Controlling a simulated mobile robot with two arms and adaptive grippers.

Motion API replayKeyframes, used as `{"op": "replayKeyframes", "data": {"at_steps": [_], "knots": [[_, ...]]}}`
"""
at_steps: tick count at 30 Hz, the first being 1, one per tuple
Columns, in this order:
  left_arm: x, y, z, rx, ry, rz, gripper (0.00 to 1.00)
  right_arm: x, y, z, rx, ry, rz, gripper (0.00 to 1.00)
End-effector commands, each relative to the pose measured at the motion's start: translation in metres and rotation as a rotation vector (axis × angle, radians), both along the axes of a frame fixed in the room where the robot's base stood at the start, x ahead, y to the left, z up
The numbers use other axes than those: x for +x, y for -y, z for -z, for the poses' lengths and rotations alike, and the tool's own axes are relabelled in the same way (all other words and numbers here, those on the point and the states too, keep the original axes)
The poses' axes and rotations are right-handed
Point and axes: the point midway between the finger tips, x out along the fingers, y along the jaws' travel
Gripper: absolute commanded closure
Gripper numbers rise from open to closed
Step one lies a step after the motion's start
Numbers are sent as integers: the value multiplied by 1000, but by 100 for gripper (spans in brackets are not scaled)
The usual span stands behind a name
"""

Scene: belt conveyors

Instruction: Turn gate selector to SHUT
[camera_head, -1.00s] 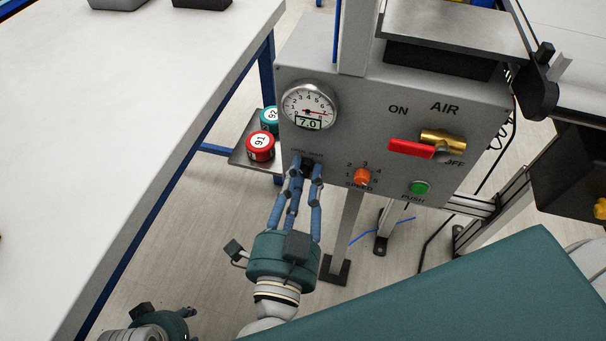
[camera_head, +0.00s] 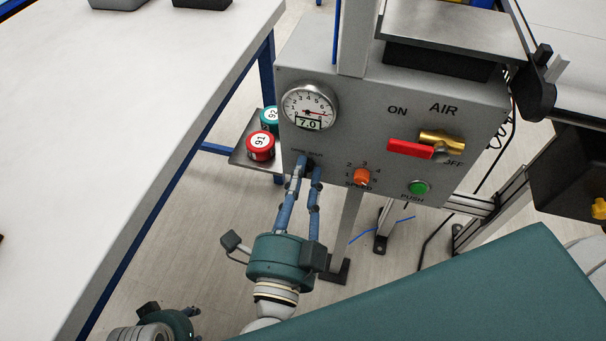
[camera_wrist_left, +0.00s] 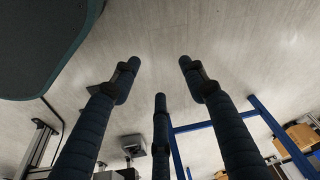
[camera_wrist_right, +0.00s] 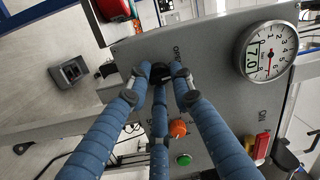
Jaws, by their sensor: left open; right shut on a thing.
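The gate selector is a small black knob (camera_wrist_right: 161,70) on the grey control panel (camera_head: 345,120), under small lettering at the panel's lower left. My right gripper (camera_head: 307,168) is shut on the knob. In the right wrist view its fingertips (camera_wrist_right: 160,82) close around the knob, hiding most of it and its pointer, so I cannot tell the setting. My left gripper (camera_head: 192,312) is low at the bottom left of the head view, far from the panel. In the left wrist view its fingers (camera_wrist_left: 160,78) are spread and empty above the floor.
The panel also carries a gauge (camera_head: 309,105) reading 7.0, a red AIR lever (camera_head: 410,149), an orange speed knob (camera_head: 362,176) and a green push button (camera_head: 419,187). Red (camera_head: 260,146) and teal (camera_head: 269,117) cans stand on a shelf beside it. A white table (camera_head: 130,110) fills the left.

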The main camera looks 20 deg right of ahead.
Motion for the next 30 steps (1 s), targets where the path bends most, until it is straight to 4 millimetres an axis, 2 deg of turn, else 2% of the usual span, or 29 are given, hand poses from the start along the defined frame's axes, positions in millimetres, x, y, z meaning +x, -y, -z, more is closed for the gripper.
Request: {"op": "replayKeyframes", "data": {"at_steps": [3,6,12,21,30], "knots": [[0,0,-4,0,1,0,56,0,-1,5,92,54,-1,100],[0,0,-22,-2,17,-1,56,0,-1,5,168,106,-1,100],[-5,-2,-42,-2,27,-3,56,0,-1,6,303,197,0,100],[-13,-3,-67,-1,39,-5,56,0,-2,5,438,287,0,100],[-13,-4,-66,-1,38,-6,56,0,-2,5,487,320,-1,100]]}}
